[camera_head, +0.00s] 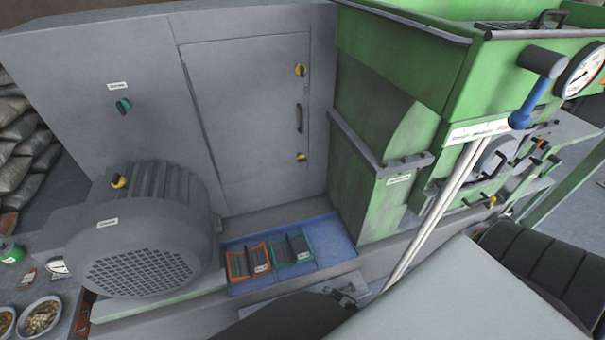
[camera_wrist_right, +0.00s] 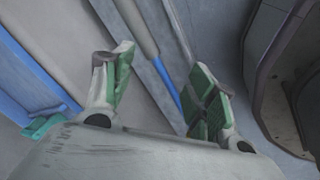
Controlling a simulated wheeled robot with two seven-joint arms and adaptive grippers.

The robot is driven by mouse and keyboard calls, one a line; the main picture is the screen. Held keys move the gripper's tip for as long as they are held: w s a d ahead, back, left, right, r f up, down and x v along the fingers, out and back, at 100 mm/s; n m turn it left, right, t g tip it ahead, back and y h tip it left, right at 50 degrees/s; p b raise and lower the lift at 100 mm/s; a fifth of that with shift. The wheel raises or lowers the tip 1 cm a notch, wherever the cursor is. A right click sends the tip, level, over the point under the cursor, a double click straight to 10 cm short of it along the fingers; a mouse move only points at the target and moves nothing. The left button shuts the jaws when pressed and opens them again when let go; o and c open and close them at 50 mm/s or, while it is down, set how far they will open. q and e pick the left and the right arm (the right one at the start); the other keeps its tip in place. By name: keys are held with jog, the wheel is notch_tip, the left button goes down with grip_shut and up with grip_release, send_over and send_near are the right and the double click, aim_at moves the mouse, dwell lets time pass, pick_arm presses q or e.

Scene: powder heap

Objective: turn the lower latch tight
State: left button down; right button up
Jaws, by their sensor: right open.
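The lower latch (camera_head: 301,157) is a small yellow-and-black knob low on the right side of the grey cabinet door (camera_head: 245,115). A similar upper latch (camera_head: 300,70) sits near the door's top right, with a dark handle (camera_head: 299,118) between them. From this distance I cannot tell how far the lower latch is turned. My right gripper (camera_wrist_right: 160,68) is open in the right wrist view, its green-padded fingers apart with nothing gripped. It is away from the latch, which is not in the wrist view. My left gripper is not in view.
A blue tray (camera_head: 340,252) with an orange bin (camera_head: 248,262) and a teal bin (camera_head: 292,250) lies below the door. A grey motor (camera_head: 140,235) stands left, a green machine (camera_head: 385,130) right. Pale rods slant down in front of the machine.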

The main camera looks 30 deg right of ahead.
jog(key=w+d+r+n+t+h+b, duration=0.1)
jog(key=w+d+r+n+b, duration=0.1)
jog(key=w+r, duration=0.2)
jog(key=w+d+r+n+t+b, duration=0.1)
jog(key=w+d+r+b, duration=0.1)
jog(key=w, duration=0.4)
jog(key=w+d+r+n+t+h+b, duration=0.1)
jog(key=w+d+r+n+t+b, duration=0.1)
jog(key=w+r, duration=0.3)
jog(key=shift+d+r+n+h+b, duration=0.15)
jog(key=shift+r+n+h+b, duration=0.15)
jog(key=shift+r+b, duration=0.5)
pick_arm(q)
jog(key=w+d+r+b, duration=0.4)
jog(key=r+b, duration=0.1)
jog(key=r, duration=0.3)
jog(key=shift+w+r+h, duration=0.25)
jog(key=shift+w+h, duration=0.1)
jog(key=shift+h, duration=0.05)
pick_arm(e)
jog(key=w+d+r+n+t, duration=0.3)
jog(key=w+r+n+t, duration=0.1)
jog(key=w+r+n, duration=0.4)
jog(key=w+d+r+n+t, duration=0.4)
jog(key=w+r+n, duration=0.4)
jog(key=r+n, duration=0.5)
jog(key=shift+d+r+t, duration=0.15)
jog(key=shift+d+t, duration=0.15)
jog(key=shift+t, duration=0.5)
